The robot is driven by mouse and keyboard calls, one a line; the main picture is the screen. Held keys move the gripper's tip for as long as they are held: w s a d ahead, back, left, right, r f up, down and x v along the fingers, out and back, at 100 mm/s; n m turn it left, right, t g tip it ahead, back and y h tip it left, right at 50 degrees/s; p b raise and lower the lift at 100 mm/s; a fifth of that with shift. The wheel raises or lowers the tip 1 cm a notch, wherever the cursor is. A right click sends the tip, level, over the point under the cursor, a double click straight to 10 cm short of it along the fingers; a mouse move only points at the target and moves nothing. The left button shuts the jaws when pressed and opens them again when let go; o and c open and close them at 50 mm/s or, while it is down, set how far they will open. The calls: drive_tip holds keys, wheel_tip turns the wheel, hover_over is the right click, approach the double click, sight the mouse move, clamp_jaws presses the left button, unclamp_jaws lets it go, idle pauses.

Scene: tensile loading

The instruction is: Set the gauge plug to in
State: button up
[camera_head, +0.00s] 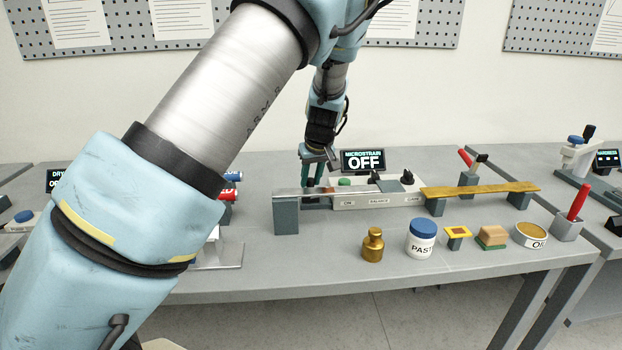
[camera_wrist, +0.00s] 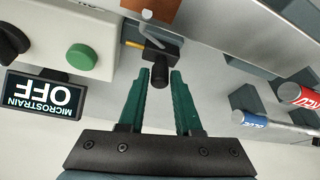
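The gauge plug looks to be the small black block with a round black knob (camera_wrist: 158,52) in the wrist view, beside the white meter box (camera_wrist: 108,48). A yellow piece and a grey bent lead or rod lie next to it. I cannot tell whether it is seated in the box. My gripper (camera_wrist: 160,73) is open, its green fingers on either side of the knob's end with a gap showing at each side. In the head view my gripper (camera_head: 314,175) is behind the metal bar, left of the display, and I cannot make out the plug there.
The meter display (camera_head: 363,160) reads MICROSTRAIN OFF. A green button (camera_head: 344,182) sits on the box. A metal bar (camera_head: 325,190) on grey blocks stands in front. A brass bottle (camera_head: 373,246), paste jar (camera_head: 421,238) and small items line the front.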

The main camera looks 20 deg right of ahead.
clamp_jaws()
idle(1.0)
